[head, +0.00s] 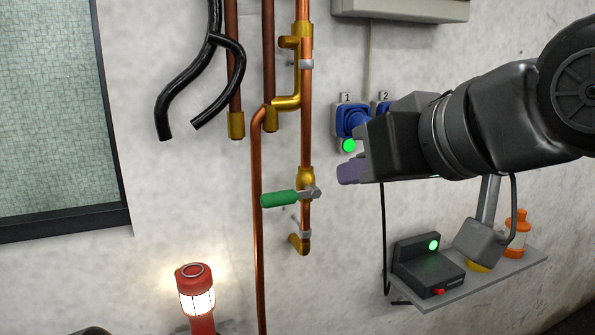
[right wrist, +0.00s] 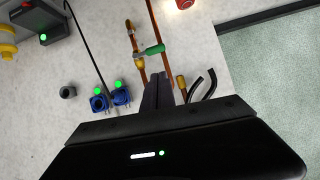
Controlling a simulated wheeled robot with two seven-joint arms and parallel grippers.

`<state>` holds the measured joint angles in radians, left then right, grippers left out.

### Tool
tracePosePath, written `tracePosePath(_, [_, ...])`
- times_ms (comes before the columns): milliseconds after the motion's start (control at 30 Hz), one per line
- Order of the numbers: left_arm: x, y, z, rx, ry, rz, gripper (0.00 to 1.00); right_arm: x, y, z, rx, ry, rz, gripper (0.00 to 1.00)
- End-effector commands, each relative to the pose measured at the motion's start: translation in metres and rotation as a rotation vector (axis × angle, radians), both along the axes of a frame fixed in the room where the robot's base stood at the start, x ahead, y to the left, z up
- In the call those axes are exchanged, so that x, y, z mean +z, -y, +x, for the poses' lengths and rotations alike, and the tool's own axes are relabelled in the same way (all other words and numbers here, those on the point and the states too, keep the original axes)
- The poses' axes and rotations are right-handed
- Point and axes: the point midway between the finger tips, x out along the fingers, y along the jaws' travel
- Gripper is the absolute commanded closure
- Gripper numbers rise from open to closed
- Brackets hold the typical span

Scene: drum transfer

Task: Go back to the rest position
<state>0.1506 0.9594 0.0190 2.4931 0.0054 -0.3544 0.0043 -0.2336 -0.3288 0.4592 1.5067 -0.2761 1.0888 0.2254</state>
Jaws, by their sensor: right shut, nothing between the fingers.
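My right gripper (head: 350,170) reaches in from the right in the head view, in front of the wall. Its fingers are shut with nothing between them, close to the blue socket marked 1 (head: 350,120) and its lit green light (head: 348,146). In the right wrist view the shut fingers (right wrist: 157,90) point toward the copper pipes. The green-handled valve (head: 280,198) sits on the pipe to the left of the gripper, apart from it, with its handle lying sideways. The blue socket marked 2 (head: 383,107) is partly hidden behind my right gripper. My left gripper is not in view.
Copper pipes (head: 306,100) and black hoses (head: 190,85) run down the wall. A shelf (head: 480,280) at lower right carries a black device with a green light (head: 430,265) and an orange-capped bottle (head: 517,235). A lit red lantern (head: 196,292) stands at lower left.

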Motion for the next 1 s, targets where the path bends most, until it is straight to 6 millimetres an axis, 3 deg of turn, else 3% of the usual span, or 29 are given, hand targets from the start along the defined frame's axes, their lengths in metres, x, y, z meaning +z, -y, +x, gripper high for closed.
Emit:
tracePosePath(300, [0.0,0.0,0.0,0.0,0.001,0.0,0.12,0.008,-0.023,0.022,0.05,0.114,0.053,1.0])
tracePosePath(467, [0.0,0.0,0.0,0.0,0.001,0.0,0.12,-0.021,-0.044,0.059,0.082,0.129,0.087,1.0])
tracePosePath(567, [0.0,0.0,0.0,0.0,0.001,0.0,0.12,-0.051,-0.055,0.086,0.092,0.117,0.108,1.0])
tracePosePath(667, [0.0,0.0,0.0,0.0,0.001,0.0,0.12,-0.098,-0.065,0.116,0.094,0.083,0.128,1.0])
tracePosePath(767, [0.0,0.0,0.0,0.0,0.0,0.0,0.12,-0.164,-0.072,0.147,0.084,0.024,0.15,1.0])
tracePosePath(900, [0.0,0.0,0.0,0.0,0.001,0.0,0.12,-0.267,-0.073,0.175,0.051,-0.076,0.174,1.0])
tracePosePath(1000, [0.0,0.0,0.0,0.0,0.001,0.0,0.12,-0.342,-0.069,0.18,0.018,-0.154,0.185,1.0])
